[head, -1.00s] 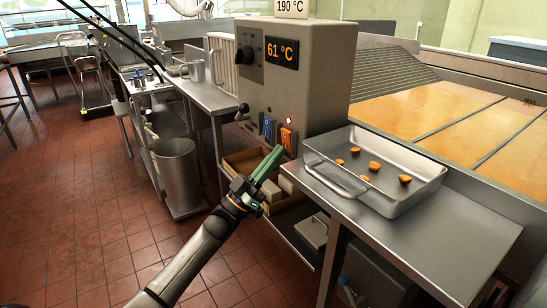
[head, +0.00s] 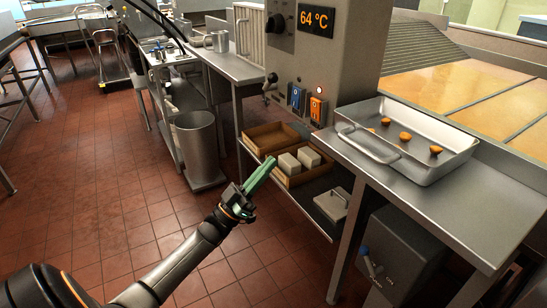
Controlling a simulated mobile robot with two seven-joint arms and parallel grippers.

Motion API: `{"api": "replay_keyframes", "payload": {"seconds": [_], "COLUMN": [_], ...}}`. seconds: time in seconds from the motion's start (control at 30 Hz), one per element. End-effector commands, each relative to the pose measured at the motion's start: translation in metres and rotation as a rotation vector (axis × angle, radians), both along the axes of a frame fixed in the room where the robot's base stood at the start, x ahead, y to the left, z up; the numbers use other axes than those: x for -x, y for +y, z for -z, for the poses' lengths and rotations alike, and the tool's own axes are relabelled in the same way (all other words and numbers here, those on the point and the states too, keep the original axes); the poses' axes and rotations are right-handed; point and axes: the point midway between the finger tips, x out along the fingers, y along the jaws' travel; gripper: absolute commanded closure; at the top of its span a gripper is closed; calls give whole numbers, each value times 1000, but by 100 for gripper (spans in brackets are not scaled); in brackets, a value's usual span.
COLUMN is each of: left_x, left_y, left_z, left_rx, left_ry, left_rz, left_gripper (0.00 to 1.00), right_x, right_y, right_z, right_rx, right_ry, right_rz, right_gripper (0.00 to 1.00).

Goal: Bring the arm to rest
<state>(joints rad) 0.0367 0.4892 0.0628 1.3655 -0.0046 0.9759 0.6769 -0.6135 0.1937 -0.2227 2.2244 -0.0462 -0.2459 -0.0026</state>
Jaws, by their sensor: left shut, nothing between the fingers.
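My left gripper (head: 262,172) is at the end of the arm that comes in from the lower left. Its green fingers are shut and empty. It hangs over the tiled floor, in front of the lower shelf with the wooden box, and touches nothing that I can see. The grey control box (head: 340,65) stands behind it to the right, with a display reading 64 °C. Below the display are a blue switch (head: 298,98) and an orange switch (head: 318,110), with a small red light above the orange one. My right gripper is not in view.
A metal tray (head: 455,160) with several small orange pieces stands on the steel counter at right. The wooden box (head: 262,137) on the lower shelf holds pale blocks. A metal bin (head: 197,150) stands on the floor. The red tiled floor (head: 100,210) at left is clear.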

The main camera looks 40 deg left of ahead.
Motion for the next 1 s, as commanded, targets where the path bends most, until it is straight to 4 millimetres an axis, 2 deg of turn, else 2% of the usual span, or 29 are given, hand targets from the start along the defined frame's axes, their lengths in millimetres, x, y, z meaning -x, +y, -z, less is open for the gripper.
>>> {"api": "replay_keyframes", "payload": {"seconds": [0.53,0.67,0.77,0.87,1.0], "left_x": [1,1,4,13,41], "left_y": [0,-9,-33,-71,-127], "left_z": [1,9,30,61,103], "left_rx": [0,-5,-22,-62,-148], "left_ry": [0,30,113,250,462], "left_rz": [0,-8,-33,-74,-121], "left_gripper": [100,100,100,100,100], "right_x": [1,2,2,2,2], "right_y": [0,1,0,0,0], "right_z": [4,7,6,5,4], "right_rx": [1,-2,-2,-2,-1], "right_ry": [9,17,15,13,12], "right_rz": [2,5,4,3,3], "right_gripper": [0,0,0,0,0]}}
